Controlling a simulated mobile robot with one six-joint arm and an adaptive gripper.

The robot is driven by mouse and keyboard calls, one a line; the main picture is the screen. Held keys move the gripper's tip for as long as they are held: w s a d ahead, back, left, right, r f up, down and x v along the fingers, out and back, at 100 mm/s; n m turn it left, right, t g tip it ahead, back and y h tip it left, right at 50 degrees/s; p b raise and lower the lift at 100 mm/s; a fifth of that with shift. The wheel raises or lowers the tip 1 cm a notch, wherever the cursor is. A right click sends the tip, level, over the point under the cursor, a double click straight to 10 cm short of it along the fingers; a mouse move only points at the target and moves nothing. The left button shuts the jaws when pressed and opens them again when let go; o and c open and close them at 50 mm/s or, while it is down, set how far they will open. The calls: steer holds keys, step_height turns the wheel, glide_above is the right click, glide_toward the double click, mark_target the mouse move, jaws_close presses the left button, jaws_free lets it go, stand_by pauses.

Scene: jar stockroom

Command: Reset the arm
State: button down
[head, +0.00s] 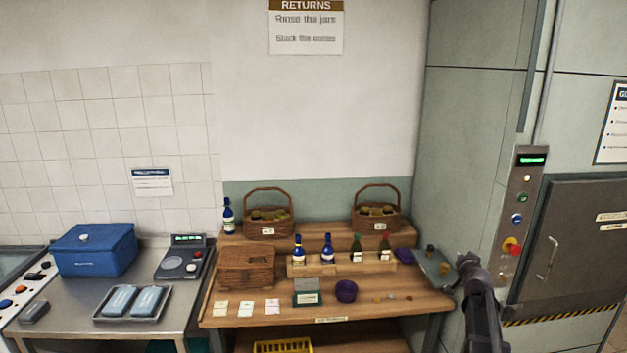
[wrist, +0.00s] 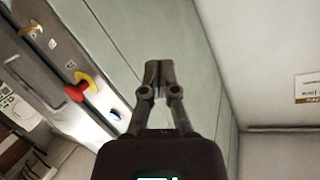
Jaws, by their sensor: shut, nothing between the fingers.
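My gripper (wrist: 158,72) is shut with nothing between its fingers, as the wrist view shows. It points toward a pale green wall panel and touches nothing that I can see.
A control panel (head: 522,220) with a red knob stands right of my arm, beside a dark door (head: 575,245). A steel counter (head: 75,325) with a blue box (head: 95,250) is at left.

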steer(key=s+a+f+n+g+y+b, duration=0.1)
steer(key=s+a+f+n+g+y, duration=0.1)
steer(key=s+a+f, duration=0.35)
steer(key=s+a+f+n+g+y, duration=0.1)
steer(key=s+a+f+n+g, duration=0.15)
steer(key=a, duration=0.65)
steer(key=s+a+f+n+g+y+b, duration=0.1)
steer(key=s+a+f+g+y, duration=0.1)
steer(key=s+a+f, duration=0.35)
steer(key=s+a+f+n+g, duration=0.1)
steer(key=s+a+g, duration=0.3)
steer(key=s, duration=0.4)
steer(key=s+a+f+n+g+h+b, duration=0.1)
steer(key=s+a+f+g, duration=0.2)
steer(key=s+a, duration=0.3)
steer(key=s+g, duration=0.1)
steer(key=s, duration=0.2)
steer(key=shift+s+a+n+b, duration=0.3)
steer(key=shift+n, duration=0.05)
steer(key=shift+f, duration=0.1)
stand_by(2.0)
